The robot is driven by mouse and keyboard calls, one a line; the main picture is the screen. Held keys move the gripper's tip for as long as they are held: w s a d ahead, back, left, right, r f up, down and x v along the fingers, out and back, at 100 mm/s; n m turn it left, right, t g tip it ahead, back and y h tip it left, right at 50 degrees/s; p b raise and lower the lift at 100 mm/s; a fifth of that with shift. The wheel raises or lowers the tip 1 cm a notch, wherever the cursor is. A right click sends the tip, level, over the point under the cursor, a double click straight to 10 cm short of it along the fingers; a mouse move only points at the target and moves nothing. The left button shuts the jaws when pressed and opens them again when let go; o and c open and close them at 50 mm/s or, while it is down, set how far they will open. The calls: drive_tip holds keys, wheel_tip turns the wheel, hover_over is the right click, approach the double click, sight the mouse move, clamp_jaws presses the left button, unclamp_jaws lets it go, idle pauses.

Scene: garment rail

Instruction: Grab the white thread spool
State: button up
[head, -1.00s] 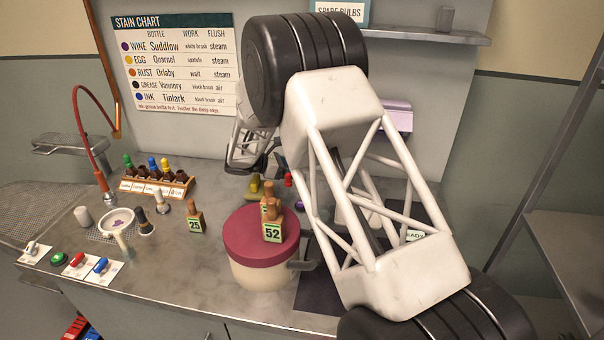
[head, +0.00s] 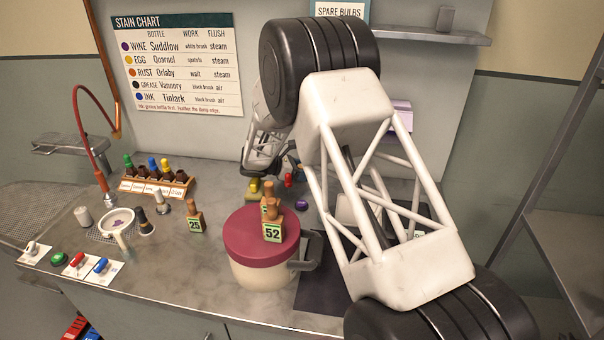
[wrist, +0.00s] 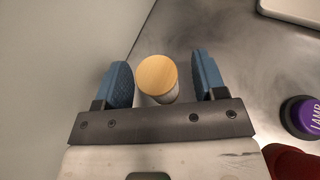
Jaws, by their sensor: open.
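The white thread spool (wrist: 157,78) shows in the wrist view, with a round light-wood top and a strip of pale side below it. It appears between the two blue fingers of my gripper (wrist: 161,70), with a gap on each side, a little nearer the left finger. The fingers are open. How deep the spool sits between them I cannot tell. In the head view my gripper (head: 263,163) is at the back of the counter, largely behind my own arm, and I cannot make out the spool there.
A purple knob (wrist: 303,118) lies to the right in the wrist view. A wall is close on the left. In the head view a red-lidded pot (head: 262,235) stands in front of my gripper, with numbered bottles on its lid. A bottle rack (head: 156,186) stands to the left.

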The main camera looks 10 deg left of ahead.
idle(0.4)
drive_tip(key=c, duration=1)
drive_tip(key=shift+r, duration=0.15)
drive_tip(key=shift+r, duration=4.9)
